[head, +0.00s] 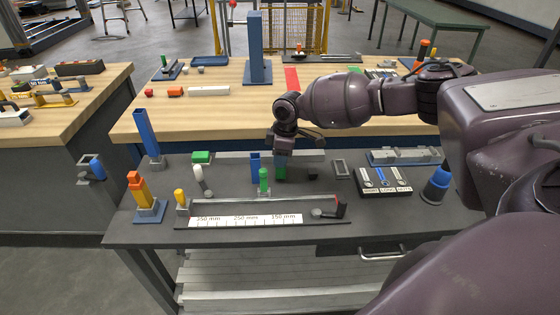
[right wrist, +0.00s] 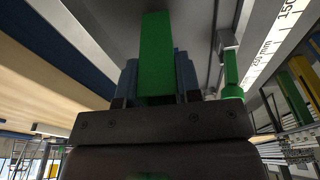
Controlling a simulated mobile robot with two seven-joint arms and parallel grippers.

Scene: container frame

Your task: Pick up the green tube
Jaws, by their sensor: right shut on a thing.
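The green tube (head: 281,173) is at the middle of the grey bench, right below my right gripper (head: 282,154). In the right wrist view the tube (right wrist: 157,48) is a long, flat-sided green piece between the two blue-grey fingers. My right gripper (right wrist: 158,82) is shut on it. The tube points down; I cannot tell whether its lower end touches the bench. A separate green round peg (head: 264,180) stands just left of it, and it also shows in the right wrist view (right wrist: 231,72). My left gripper is not in view.
A blue upright piece (head: 255,164) stands close behind the green peg. A ruler fixture (head: 245,219) lies in front, and a labelled tray (head: 383,181) is to the right. A green block (head: 202,157) and a tall blue post (head: 146,133) are to the left.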

